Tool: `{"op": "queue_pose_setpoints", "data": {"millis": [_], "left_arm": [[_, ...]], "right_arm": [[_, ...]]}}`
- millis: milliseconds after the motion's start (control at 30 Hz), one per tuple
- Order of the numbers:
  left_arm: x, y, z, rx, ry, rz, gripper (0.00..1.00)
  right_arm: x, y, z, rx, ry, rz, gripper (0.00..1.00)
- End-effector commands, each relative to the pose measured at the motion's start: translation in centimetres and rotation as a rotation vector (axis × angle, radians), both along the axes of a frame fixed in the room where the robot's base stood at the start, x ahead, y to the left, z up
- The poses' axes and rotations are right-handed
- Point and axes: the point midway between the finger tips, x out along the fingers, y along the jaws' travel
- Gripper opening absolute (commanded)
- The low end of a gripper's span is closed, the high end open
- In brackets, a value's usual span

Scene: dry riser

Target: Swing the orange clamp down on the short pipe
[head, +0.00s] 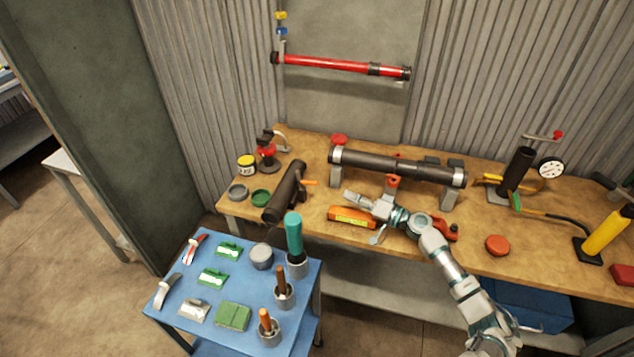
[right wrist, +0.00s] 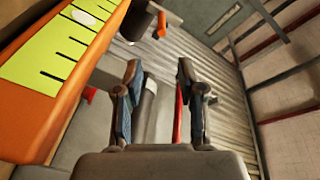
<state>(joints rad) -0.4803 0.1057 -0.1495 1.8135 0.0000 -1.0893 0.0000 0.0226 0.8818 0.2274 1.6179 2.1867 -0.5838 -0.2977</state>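The short pipe (head: 285,193) is a dark tube lying at a slant on the left part of the bench. The orange clamp (head: 308,183) shows as a small orange bar sticking out to the right from beside the pipe. In the right wrist view the dark pipe (right wrist: 134,20) and the orange bar (right wrist: 160,26) are small at the top. My right gripper (head: 366,217) is open, to the right of the clamp and apart from it. In the right wrist view nothing is held between its fingers (right wrist: 158,75). My left gripper is out of view.
An orange tool with a yellow scale (head: 352,216) lies close beside my right gripper, and fills the left of the wrist view (right wrist: 60,60). A long pipe (head: 400,167) rests on stands behind. A blue cart (head: 245,285) with tools stands in front left.

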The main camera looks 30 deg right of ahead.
Motion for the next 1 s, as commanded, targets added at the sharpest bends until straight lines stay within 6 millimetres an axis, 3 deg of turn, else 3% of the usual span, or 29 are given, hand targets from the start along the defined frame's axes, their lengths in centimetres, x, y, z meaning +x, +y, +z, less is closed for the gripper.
{"op": "queue_pose_setpoints", "data": {"millis": [200, 500, 700, 1000], "left_arm": [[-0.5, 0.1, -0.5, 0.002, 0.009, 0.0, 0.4], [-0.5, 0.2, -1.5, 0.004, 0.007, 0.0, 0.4], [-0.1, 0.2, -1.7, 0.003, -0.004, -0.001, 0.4], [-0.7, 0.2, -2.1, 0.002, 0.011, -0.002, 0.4]], "right_arm": [[4.6, 2.3, 0.4, -0.001, -0.004, -0.001, 0.39], [9.5, 4.6, 0.2, 0.001, -0.003, -0.001, 0.39], [11.1, 5.3, 0.0, 0.001, 0.0, -0.001, 0.39], [11.3, 5.5, 0.1, -0.001, 0.0, 0.0, 0.39]]}}
